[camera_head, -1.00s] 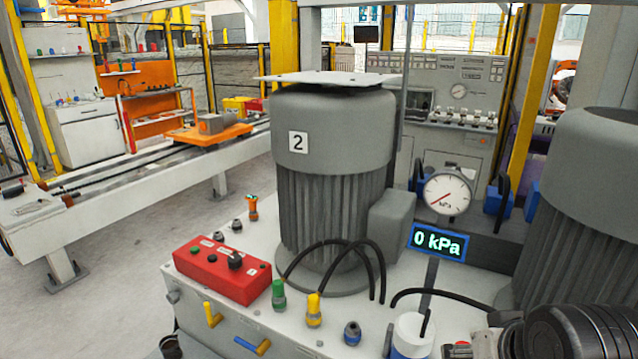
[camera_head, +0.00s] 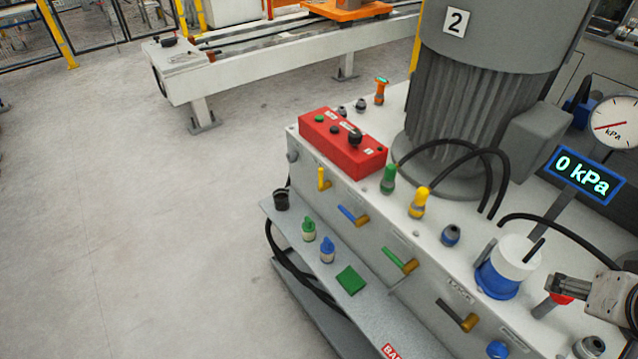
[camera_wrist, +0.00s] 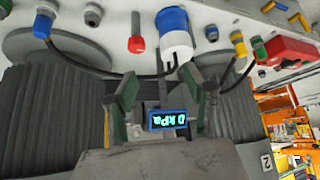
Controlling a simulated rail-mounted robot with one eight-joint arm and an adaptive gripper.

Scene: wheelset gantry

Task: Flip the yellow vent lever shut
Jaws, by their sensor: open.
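The yellow vent lever (camera_head: 322,178) is on the front face of the pale machine bench (camera_head: 405,240), below the red control box (camera_head: 343,144). Its handle stands roughly upright from its pivot. The 0 kPa display (camera_wrist: 168,119) shows beyond the fingers, upside down.
Blue (camera_head: 353,215), green (camera_head: 399,259) and black (camera_head: 456,314) levers line the same face. Connectors, hoses and a blue-white canister (camera_head: 507,267) crowd the bench top. Floor (camera_head: 150,250) to the left is clear.

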